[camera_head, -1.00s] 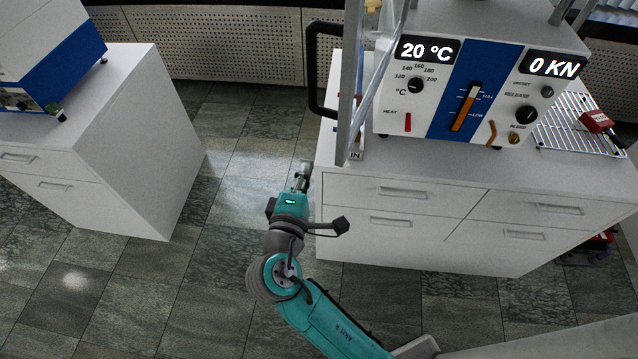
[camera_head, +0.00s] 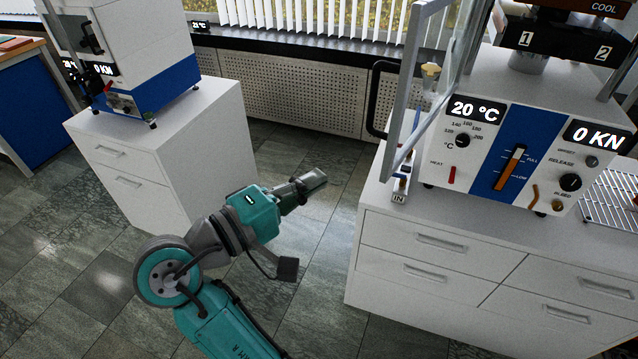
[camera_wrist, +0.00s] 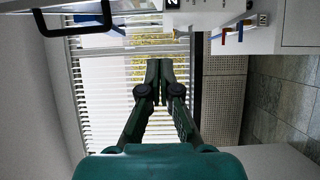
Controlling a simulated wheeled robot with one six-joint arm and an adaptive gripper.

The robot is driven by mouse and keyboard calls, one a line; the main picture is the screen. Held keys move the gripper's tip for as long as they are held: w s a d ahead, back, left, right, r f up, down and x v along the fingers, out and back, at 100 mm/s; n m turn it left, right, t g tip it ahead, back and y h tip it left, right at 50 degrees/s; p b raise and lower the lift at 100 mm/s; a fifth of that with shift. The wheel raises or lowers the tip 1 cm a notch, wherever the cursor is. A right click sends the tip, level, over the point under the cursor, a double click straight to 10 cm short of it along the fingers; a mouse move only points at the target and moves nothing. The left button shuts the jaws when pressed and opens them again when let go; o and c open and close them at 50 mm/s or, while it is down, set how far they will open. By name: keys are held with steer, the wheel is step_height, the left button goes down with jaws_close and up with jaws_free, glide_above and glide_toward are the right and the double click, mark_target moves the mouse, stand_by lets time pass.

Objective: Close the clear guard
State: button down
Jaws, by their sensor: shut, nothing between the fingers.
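The clear guard (camera_head: 437,85) is a see-through panel in a grey frame. It stands open, swung out at the left front of the press (camera_head: 487,151). Its black handle (camera_head: 379,100) sticks out to the left; a black handle (camera_wrist: 78,31) also shows at the top left in the wrist view. My gripper (camera_head: 318,179) is shut and empty, in the air over the floor, left of the guard and lower in the picture, apart from it. In the wrist view my gripper's fingers (camera_wrist: 158,66) meet in front of window blinds.
The press stands on a white drawer cabinet (camera_head: 440,268). A second white cabinet (camera_head: 190,145) with another blue and white machine (camera_head: 150,55) stands at the left. The floor between the cabinets is free. A small stand with an IN label (camera_head: 398,198) sits below the guard.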

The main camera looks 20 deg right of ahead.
steer(key=d, duration=0.9)
steer(key=shift+d, duration=0.3)
